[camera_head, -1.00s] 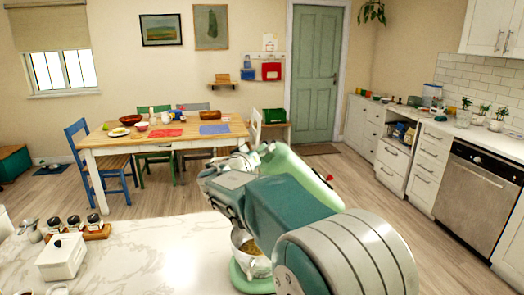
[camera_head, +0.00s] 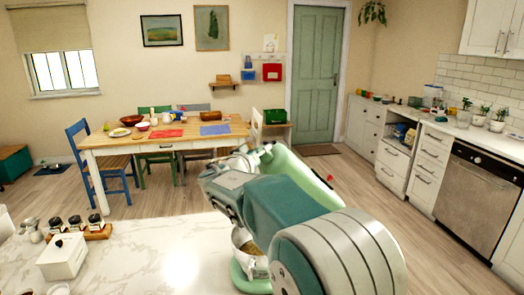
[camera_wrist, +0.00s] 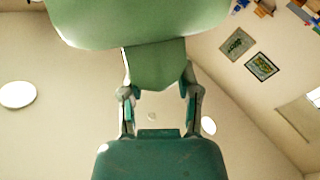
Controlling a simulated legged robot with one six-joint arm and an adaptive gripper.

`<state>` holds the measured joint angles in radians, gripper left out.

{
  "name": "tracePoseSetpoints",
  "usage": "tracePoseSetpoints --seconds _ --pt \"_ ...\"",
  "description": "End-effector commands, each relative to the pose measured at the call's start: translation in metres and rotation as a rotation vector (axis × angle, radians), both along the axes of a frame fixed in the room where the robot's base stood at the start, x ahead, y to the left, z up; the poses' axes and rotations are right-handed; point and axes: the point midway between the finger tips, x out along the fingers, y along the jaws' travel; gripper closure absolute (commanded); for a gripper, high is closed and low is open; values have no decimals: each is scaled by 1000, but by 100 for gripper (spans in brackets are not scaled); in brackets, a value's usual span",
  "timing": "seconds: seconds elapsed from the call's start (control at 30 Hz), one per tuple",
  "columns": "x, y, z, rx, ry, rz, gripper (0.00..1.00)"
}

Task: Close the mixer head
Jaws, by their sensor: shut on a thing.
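The pale green stand mixer stands on the marble counter at the lower middle of the head view. Its mixer head (camera_head: 308,176) is tilted up, above and apart from the metal bowl (camera_head: 246,241). The green mixer base (camera_head: 245,282) shows below the bowl. My gripper (camera_head: 252,158) is at the raised end of the head, with its fingers shut on it. In the wrist view the mixer head (camera_wrist: 140,22) fills the top, with its narrower part (camera_wrist: 156,66) between my two fingers (camera_wrist: 158,98). My arm hides much of the mixer and its hinge.
A white lidded box (camera_head: 62,257) and a wooden tray with several jars (camera_head: 97,233) stand on the counter (camera_head: 150,250) at left. The counter between them and the mixer is clear. A dining table (camera_head: 150,143) with chairs stands behind, well away.

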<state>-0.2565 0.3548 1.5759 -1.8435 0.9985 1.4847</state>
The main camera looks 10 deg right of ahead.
Motion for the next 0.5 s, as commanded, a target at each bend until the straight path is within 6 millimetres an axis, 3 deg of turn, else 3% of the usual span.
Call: tracePoseSetpoints --seconds 0.03,0.27,0.5 --pt "1 5 -11 -13 15 1 100" --pt "1 36 -40 -147 21 1 100" --pt "1 74 -86 -351 23 0 100"
